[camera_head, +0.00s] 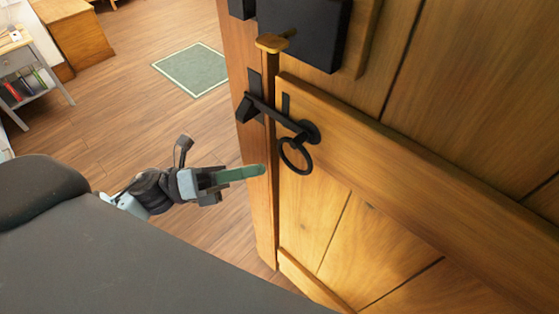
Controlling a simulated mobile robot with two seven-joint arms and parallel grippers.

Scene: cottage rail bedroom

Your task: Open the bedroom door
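The wooden door (375,240) fills the right side of the view. Contact and finger gap are unclear. My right gripper is out of view.
Wooden floor (130,100) lies free to the left, with a green rug (192,69) on it. A small side table (28,70) with books on its shelf and a wooden cabinet (78,38) stand at the upper left.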

